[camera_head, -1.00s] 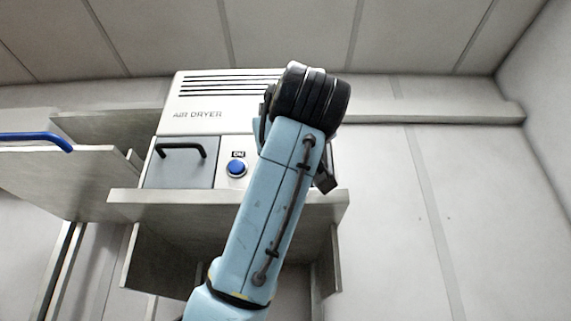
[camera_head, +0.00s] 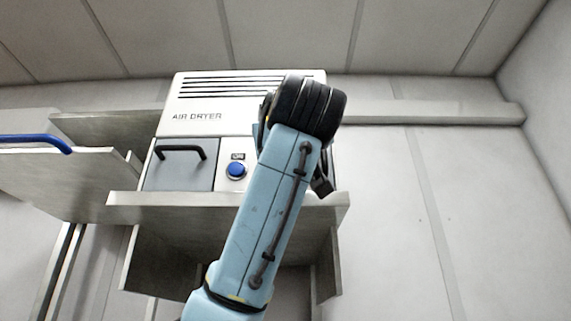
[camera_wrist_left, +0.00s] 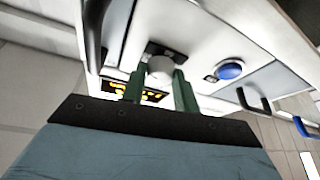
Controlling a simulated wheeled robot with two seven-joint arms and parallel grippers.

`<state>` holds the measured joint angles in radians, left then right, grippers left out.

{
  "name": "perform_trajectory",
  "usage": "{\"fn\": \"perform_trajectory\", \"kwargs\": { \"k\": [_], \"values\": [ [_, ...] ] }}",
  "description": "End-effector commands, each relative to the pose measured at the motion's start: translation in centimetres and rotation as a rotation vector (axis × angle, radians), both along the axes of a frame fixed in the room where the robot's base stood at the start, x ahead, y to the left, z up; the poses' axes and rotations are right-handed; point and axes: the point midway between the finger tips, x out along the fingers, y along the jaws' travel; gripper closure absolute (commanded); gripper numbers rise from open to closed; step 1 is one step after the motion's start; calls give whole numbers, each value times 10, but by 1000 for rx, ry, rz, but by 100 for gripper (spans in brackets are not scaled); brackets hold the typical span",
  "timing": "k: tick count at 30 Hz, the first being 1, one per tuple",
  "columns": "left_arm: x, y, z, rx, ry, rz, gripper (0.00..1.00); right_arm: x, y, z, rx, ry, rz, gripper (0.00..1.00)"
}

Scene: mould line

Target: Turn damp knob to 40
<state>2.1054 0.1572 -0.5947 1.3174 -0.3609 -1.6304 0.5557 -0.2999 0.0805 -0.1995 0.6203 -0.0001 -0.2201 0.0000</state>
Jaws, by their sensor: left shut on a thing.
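The damp knob (camera_wrist_left: 160,67) is a pale round knob on the white face of the air dryer (camera_head: 215,103). In the left wrist view my left gripper (camera_wrist_left: 160,78) has its two green fingers on either side of the knob, closed on it. A dark display (camera_wrist_left: 152,96) with yellow characters lies beside the knob, partly behind a finger; I cannot read its value. In the head view my blue arm covers the knob, the display and the gripper's fingers. My right gripper is not in view.
A blue push button (camera_head: 236,170) sits left of my arm. A grey door with a black handle (camera_head: 181,150) is further left. A shelf (camera_head: 170,201) juts out below the dryer. A panel with a blue handle (camera_head: 38,139) stands at the far left.

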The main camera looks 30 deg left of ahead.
Motion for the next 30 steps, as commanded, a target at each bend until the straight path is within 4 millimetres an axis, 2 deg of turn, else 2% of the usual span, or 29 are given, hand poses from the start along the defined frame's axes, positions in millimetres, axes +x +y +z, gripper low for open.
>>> {"fn": "perform_trajectory", "kwargs": {
  "k": [11, 21, 30],
  "values": [
    [-2, 2, -3, 166, 100, -2, 93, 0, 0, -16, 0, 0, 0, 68],
    [-4, 5, -1, 436, 265, -1, 93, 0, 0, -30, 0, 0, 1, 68],
    [-5, 8, 1, 678, 414, -1, 93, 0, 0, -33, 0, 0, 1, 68]
  ]
}}
